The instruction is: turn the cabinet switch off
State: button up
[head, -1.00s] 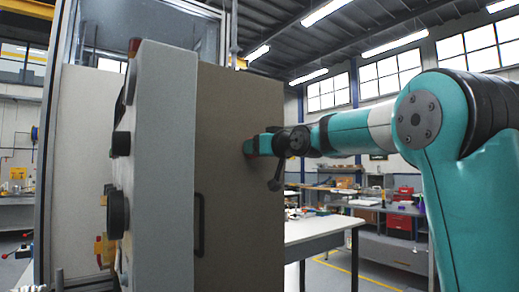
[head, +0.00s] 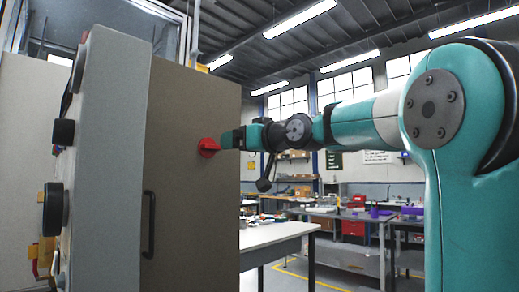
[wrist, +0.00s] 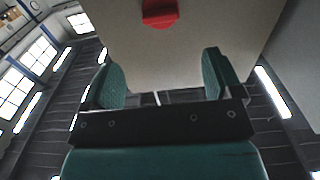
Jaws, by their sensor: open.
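The red switch (head: 207,147) is on the tan face of the cabinet (head: 178,215), above and right of its black handle. In the wrist view the red switch (wrist: 160,13) is at the top edge, partly cut off, with its bar lying across the picture. My gripper (head: 222,142) is just right of the switch in the head view, pointing at the cabinet face. In the wrist view my gripper (wrist: 162,75) has its two teal fingers wide apart with nothing between them. The switch lies beyond the fingertips, roughly between their lines. Contact is hard to judge from the head view.
A grey control box (head: 108,150) with black knobs juts out on the left. The black door handle (head: 148,224) stands out below the switch. A white table (head: 278,236) is right of the cabinet, with workbenches farther back.

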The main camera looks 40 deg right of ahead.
jog(key=s, duration=0.6)
jog(key=shift+b, duration=0.4)
jog(key=shift+d, duration=0.1)
jog(key=a+f+n+g+y+p, duration=0.2)
jog(key=a+f+g+y+p, duration=0.45)
jog(key=a+f, duration=1.15)
jog(key=s+a+f+n+g+h, duration=0.1)
jog(key=s+a+f+n+g, duration=0.1)
jog(key=s+a+f+g, duration=0.2)
jog(key=s+a+f+n+g+h, duration=0.2)
jog(key=s+a+f+g, duration=0.3)
jog(key=s+f, duration=0.5)
jog(key=s+g, duration=0.2)
jog(key=s, duration=0.2)
jog(key=shift+s+f, duration=0.15)
jog(key=shift+s, duration=0.2)
jog(key=shift+a+g, duration=0.1)
jog(key=shift+g, duration=0.15)
